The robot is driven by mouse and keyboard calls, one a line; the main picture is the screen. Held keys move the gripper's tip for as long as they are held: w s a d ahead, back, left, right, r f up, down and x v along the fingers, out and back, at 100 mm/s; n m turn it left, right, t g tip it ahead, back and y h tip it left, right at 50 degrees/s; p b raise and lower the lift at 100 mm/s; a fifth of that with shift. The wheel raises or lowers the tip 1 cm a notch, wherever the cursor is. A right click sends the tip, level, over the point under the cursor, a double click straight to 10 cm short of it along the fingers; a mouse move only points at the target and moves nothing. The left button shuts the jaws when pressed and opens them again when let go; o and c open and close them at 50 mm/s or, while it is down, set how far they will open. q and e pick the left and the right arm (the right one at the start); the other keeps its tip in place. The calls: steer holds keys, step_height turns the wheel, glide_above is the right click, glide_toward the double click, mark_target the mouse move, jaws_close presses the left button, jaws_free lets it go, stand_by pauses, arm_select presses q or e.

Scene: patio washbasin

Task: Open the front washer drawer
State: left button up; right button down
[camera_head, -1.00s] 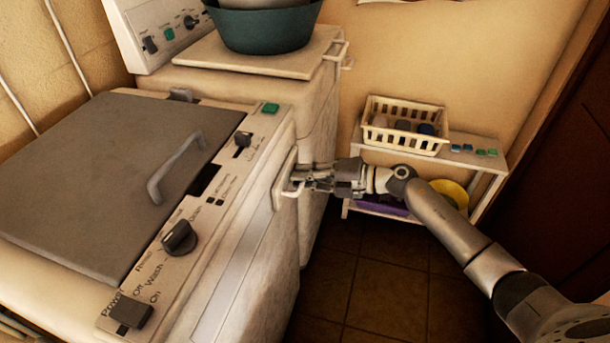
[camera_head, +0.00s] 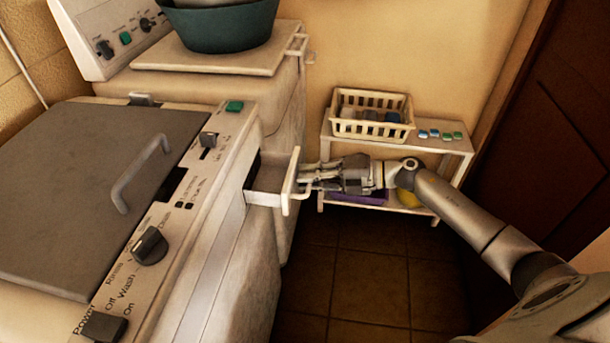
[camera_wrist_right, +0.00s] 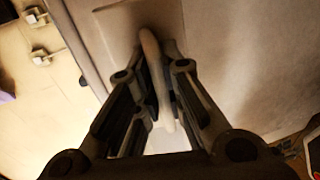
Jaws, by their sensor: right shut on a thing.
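The front washer (camera_head: 225,255) stands in the left half of the head view. Its small white drawer (camera_head: 268,183) sticks out partway from the upper right of its front face, with a dark gap behind the drawer front. A white bar handle (camera_head: 291,197) is on the drawer front. My right gripper (camera_head: 308,182) is shut on this handle, coming from the right. In the right wrist view, the fingers (camera_wrist_right: 158,95) close around the pale handle bar (camera_wrist_right: 155,65). My left gripper is not in view.
A second washer behind carries a board (camera_head: 215,55) with a teal basin (camera_head: 222,27). A white shelf (camera_head: 450,146) with a cream basket (camera_head: 368,121) stands against the wall beyond my gripper. The tiled floor (camera_head: 350,285) right of the front washer is clear.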

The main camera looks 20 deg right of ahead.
steer(key=c, duration=1.8)
jaws_free()
steer(key=v, duration=1.2)
